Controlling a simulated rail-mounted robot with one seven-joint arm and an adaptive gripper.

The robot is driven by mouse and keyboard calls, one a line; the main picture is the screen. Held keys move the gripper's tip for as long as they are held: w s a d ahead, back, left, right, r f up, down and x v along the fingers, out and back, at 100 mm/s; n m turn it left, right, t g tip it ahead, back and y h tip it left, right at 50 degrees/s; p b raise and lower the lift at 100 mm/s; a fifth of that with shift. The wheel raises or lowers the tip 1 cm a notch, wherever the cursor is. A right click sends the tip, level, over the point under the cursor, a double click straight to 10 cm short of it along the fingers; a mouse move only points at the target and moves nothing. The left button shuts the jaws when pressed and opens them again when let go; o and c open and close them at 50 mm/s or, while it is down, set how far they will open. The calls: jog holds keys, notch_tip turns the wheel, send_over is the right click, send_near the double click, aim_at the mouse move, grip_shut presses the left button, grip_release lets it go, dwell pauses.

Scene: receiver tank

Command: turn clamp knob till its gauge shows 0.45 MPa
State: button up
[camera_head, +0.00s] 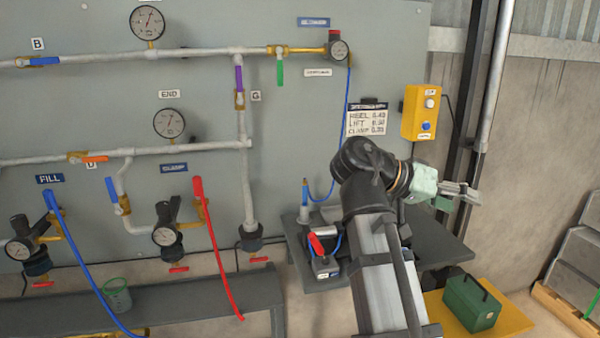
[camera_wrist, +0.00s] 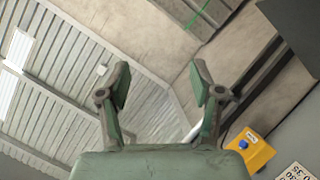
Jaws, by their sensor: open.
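The clamp unit hangs on the panel under the blue CLAMP label (camera_head: 173,167). Its black clamp knob (camera_head: 168,207) appears to be the upper part of the unit. My gripper (camera_head: 462,190) is far to the right of the unit, beyond the panel edge, and points right. In the wrist view my gripper (camera_wrist: 160,82) is open and empty, with wall and ceiling behind it. The clamp knob is not in the wrist view.
A red hose (camera_head: 218,250) hangs just right of the clamp unit, and a blue hose (camera_head: 80,260) to its left. A grey bench (camera_head: 190,298) runs below. A yellow button box (camera_head: 421,112) is near my arm. A green case (camera_head: 472,304) stands at lower right.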

jog(key=w+a+r+n+t+y+p, duration=0.1)
jog(key=w+a+r+n+t+p, duration=0.1)
jog(key=w+a+r+n+p, duration=0.3)
jog(key=w+a+n+t+y+p, duration=0.1)
jog(key=w+a+p, duration=0.1)
jog(key=w+a, duration=0.55)
jog(key=n+g+y+p, duration=0.2)
jog(key=n+y+p, duration=1)
jog(key=n+p, duration=0.75)
send_over(161, 203)
jog(key=b, duration=0.3)
jog(key=n, duration=0.2)
notch_tip(161, 203, down, 16)
jog(key=p, duration=0.3)
jog(key=shift+s+f+p, duration=0.1)
jog(key=shift+f+p, duration=0.1)
jog(key=shift+p, duration=0.2)
jog(key=c, duration=1.1)
